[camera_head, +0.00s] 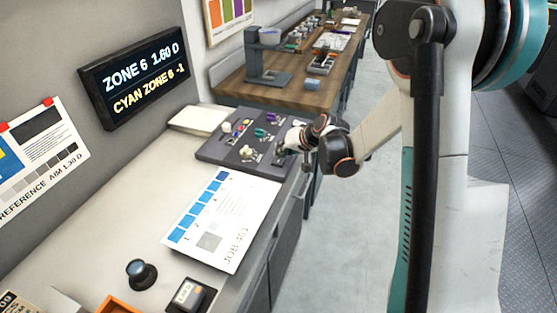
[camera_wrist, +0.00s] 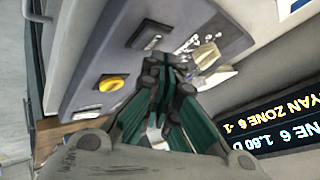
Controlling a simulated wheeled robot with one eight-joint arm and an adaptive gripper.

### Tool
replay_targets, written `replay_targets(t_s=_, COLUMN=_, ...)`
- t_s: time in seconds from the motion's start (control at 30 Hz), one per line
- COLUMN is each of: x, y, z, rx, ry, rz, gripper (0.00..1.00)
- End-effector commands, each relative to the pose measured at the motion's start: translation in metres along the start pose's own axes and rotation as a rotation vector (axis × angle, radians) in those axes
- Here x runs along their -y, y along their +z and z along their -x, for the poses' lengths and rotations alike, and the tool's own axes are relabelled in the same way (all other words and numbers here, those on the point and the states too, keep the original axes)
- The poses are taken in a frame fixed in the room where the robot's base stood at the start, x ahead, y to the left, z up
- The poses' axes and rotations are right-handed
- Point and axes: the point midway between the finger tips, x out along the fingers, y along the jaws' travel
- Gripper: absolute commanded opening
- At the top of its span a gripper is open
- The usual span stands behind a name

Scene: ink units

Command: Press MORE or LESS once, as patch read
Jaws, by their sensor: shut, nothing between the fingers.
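The ink console (camera_head: 232,153) is a grey panel with green, purple and cream controls, on the counter's far end. No MORE or LESS label is legible on it. My gripper (camera_head: 306,160) is shut and empty at the console's right edge; contact cannot be told. In the wrist view my gripper (camera_wrist: 170,68) has its fingers together before the panel, near pale controls (camera_wrist: 207,54). The display (camera_head: 140,78) reads "ZONE 6 1.60 D" and "CYAN ZONE 6 -1". The job sheet (camera_head: 243,215) carries a row of numbered blue patches.
A wall reference sheet (camera_head: 45,160) reads "AIM 1.30 D". A loupe-like black object (camera_head: 140,273) and a small device (camera_head: 187,295) stand near the front. A wooden bench (camera_head: 285,95) with instruments lies behind. In the wrist view the console also shows a yellow knob (camera_wrist: 112,83).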

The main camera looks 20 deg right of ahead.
Motion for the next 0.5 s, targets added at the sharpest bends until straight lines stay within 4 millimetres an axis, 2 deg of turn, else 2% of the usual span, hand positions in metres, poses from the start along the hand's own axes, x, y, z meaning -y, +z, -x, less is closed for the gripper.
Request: replay_targets(t_s=0.5, x=0.0046, y=-0.0048, z=0.0062, rx=0.000, ry=0.000, rz=0.000, gripper=0.00)
